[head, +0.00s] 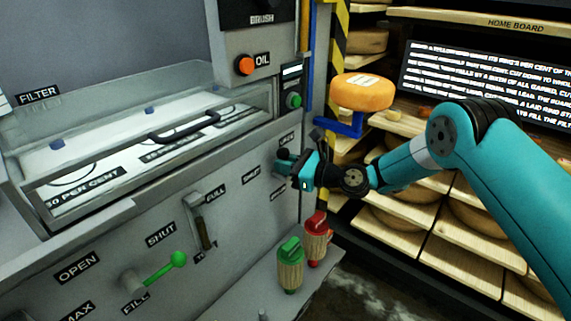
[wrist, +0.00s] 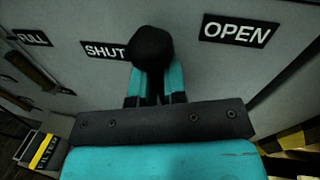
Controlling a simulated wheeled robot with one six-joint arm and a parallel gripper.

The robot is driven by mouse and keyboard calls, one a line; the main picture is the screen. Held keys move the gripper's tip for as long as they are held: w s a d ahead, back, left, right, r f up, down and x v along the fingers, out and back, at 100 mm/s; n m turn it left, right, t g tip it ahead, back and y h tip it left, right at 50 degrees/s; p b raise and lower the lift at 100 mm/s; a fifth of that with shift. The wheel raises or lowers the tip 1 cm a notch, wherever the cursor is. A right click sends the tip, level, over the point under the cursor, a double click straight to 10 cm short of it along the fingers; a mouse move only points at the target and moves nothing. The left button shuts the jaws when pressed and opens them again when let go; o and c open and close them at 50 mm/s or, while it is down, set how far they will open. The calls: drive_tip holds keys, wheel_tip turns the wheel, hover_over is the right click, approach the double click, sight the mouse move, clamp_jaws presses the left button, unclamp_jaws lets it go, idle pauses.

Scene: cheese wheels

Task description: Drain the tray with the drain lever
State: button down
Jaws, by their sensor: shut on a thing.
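My gripper (head: 285,168) is at the right end of the machine's grey front panel, with its fingers toward the panel. In the wrist view my gripper (wrist: 152,88) is shut on a round black knob (wrist: 152,45), which looks like the drain lever's end. The knob is beside the SHUT label (wrist: 104,50), to the left of the OPEN label (wrist: 237,33). The tray (head: 40,206) is at the left of the head view under a clear lid with a black handle (head: 184,127). Its liquid level cannot be told.
A green fill lever (head: 163,267) and a FULL gauge (head: 198,220) are on the panel to the left. A green-topped (head: 290,265) and a red-topped (head: 316,238) wooden-bodied tool stand below my gripper. An orange cheese wheel (head: 362,95) and shelves are at the right.

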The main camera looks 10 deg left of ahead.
drive_tip(key=shift+a+r, duration=0.2)
drive_tip(key=shift+r, duration=0.3)
drive_tip(key=c, duration=1.2)
unclamp_jaws()
drive_tip(key=shift+s, duration=0.1)
drive_tip(key=shift+d+f, duration=0.1)
drive_tip(key=shift+f, duration=0.05)
drive_tip(key=shift+d, duration=0.4)
drive_tip(key=b+v, duration=0.7)
drive_tip(key=v, duration=0.9)
drive_tip(key=shift+s+d, duration=0.25)
